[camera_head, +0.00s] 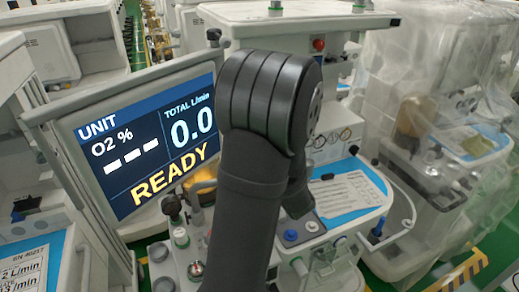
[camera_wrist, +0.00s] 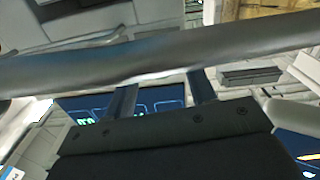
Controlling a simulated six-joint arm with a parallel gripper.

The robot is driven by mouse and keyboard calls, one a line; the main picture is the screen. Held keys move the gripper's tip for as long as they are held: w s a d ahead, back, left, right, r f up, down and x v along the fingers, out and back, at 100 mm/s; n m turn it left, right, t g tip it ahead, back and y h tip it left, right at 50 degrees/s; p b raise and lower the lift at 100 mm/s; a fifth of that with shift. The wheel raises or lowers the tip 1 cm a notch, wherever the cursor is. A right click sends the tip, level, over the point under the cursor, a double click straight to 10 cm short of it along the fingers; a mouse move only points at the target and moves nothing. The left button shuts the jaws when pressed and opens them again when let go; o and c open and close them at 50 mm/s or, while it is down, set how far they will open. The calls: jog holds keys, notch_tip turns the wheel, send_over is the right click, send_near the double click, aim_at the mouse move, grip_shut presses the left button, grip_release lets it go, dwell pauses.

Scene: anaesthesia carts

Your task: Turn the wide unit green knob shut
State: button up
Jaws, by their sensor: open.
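No green knob can be made out in either view, and I cannot tell which machine is the wide unit. My gripper (camera_wrist: 162,92) shows in the wrist view with its two dark fingers apart and nothing seen between them. A thick dark bar (camera_wrist: 240,42) crosses that view and covers the finger ends; whether they touch it I cannot tell. In the head view my dark arm fills the middle and hides what lies behind it, including my gripper. A tilted monitor (camera_head: 113,155) to its left reads UNIT, O2 %, dashes, TOTAL L/min 0.0 and READY.
Below the monitor stand small dark and pale knobs (camera_head: 180,236). Right of my arm are a blue knob (camera_head: 290,235) and a blue tray with a paper sheet (camera_head: 347,192). A plastic-wrapped cart (camera_head: 440,95) stands far right. A dark blue panel (camera_wrist: 165,98) shows behind my fingers.

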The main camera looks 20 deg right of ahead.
jog(key=shift+w, duration=1.6)
jog(key=c, duration=1)
jog(key=shift+m, duration=1.6)
jog(key=o, duration=1)
jog(key=s, duration=1.7)
jog(key=shift+s, duration=0.25)
